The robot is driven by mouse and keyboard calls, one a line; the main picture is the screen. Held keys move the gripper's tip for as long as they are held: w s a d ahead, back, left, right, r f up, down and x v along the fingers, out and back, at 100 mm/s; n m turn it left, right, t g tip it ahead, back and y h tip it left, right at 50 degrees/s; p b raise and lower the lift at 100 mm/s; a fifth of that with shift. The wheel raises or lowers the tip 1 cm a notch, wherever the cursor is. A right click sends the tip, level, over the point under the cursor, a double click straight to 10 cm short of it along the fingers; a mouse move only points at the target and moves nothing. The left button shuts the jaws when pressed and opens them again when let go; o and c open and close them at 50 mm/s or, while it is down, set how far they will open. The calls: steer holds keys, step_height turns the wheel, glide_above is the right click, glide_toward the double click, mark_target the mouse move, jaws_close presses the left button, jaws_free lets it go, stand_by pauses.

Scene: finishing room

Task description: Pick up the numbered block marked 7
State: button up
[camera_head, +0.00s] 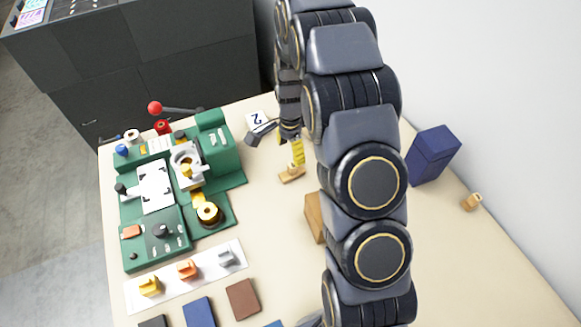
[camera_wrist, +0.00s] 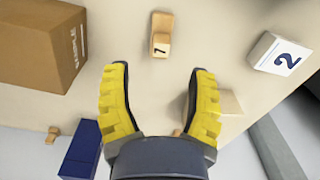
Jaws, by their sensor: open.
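In the head view, my arm hides much of the gripper; one yellow finger (camera_head: 298,151) shows.
A white block marked 2 (camera_wrist: 280,54) lies to the right. A brown box (camera_wrist: 45,42) stands to the left, with a blue box (camera_wrist: 81,150) below it. In the head view, a green fixture (camera_head: 212,143) and a white strip with coloured parts (camera_head: 205,266) occupy the table's left.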

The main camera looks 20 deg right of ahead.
mark_target(292, 165)
steer(key=f, duration=0.8)
steer(key=shift+w+d, duration=0.1)
steer(key=shift+d, duration=0.2)
jaws_close()
